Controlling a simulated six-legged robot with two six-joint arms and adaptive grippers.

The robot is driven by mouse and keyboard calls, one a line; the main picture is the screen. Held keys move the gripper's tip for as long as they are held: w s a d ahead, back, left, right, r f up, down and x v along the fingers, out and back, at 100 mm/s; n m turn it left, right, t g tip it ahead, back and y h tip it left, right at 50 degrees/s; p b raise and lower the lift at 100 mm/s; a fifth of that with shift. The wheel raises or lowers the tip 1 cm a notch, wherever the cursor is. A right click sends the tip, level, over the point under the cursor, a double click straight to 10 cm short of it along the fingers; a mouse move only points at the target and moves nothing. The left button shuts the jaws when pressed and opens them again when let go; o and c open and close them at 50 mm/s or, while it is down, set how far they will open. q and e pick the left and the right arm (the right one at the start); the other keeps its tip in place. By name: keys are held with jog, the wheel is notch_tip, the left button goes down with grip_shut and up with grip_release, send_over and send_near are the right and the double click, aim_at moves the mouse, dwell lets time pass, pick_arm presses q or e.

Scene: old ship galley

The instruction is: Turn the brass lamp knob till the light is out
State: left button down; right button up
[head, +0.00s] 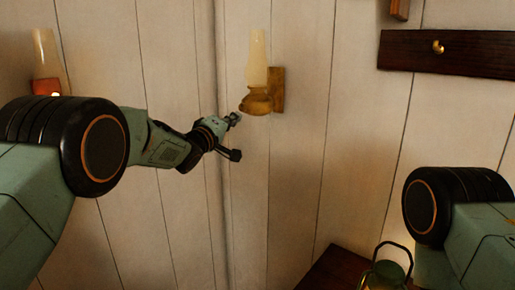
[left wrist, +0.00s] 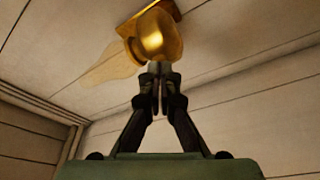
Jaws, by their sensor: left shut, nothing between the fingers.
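The brass lamp (head: 260,100) with a tall pale glass chimney (head: 257,60) hangs on a wooden wall bracket (head: 278,90). No distinct flame shows in the glass. My left gripper (head: 235,118) is just below and left of the lamp's brass bowl, shut and empty. In the left wrist view the shut fingertips (left wrist: 157,72) point at the underside of the brass bowl (left wrist: 160,35); I cannot tell whether they touch it. I cannot make out the knob apart from the bowl and fingers. My right gripper is out of view.
A second lamp with a red base (head: 46,86) is at the far left, partly behind my left arm. A dark board with a brass hook (head: 438,47) is at upper right. A lantern (head: 386,272) stands on a dark wooden top at the bottom right. The plank wall between is bare.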

aim_at(251, 110)
pick_arm(q)
jog(key=p+x, duration=0.1)
jog(key=x, duration=0.1)
jog(key=p+x, duration=0.1)
jog(key=x, duration=0.1)
jog(key=shift+s+d+f, duration=0.1)
jog(key=shift+d+f, duration=0.15)
jog(key=shift+d, duration=0.2)
jog(key=shift+w+d+f, duration=0.1)
jog(key=shift+w, duration=0.15)
jog(key=shift+s, duration=0.1)
dwell(0.4)
jog(key=shift+a+r+p, duration=0.2)
jog(key=shift+r+p, duration=0.15)
jog(key=shift+f, duration=0.1)
